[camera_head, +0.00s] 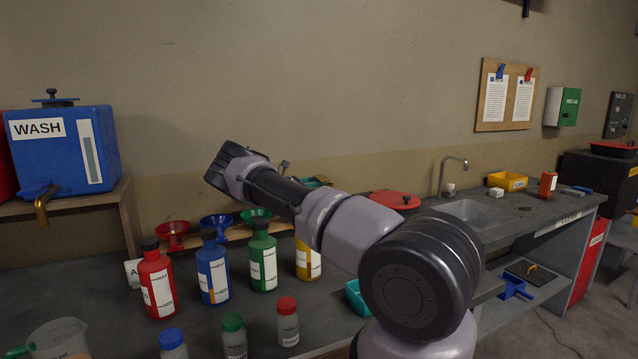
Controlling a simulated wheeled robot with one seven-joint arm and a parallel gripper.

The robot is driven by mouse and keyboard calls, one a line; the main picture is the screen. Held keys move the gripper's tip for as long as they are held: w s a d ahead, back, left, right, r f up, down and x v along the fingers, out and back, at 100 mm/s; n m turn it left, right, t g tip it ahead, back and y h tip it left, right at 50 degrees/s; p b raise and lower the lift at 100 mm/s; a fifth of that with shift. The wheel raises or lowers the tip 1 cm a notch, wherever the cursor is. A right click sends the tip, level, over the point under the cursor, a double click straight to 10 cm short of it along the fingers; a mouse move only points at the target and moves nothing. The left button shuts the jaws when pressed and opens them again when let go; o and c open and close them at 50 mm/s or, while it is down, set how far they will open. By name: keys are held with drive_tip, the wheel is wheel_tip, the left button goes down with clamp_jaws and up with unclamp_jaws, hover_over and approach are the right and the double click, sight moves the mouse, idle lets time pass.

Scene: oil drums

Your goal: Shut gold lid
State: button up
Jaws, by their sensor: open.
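No gold lid can be made out in this view. A red round lid (395,199) lies behind my arm on the bench, partly hidden by it. My arm reaches from the lower right up to the left. My gripper (222,166) is the dark end of it, raised in front of the wall above the row of bottles. It is open, and nothing shows held in it. My arm hides part of the bench behind it.
Red (158,285), blue (213,272), green (263,262) and yellow (303,262) bottles stand on the bench, with capped jars (234,338) in front. A blue WASH tank (85,165) stands on a shelf at left. A sink (470,212) is at right.

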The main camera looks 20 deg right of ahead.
clamp_jaws()
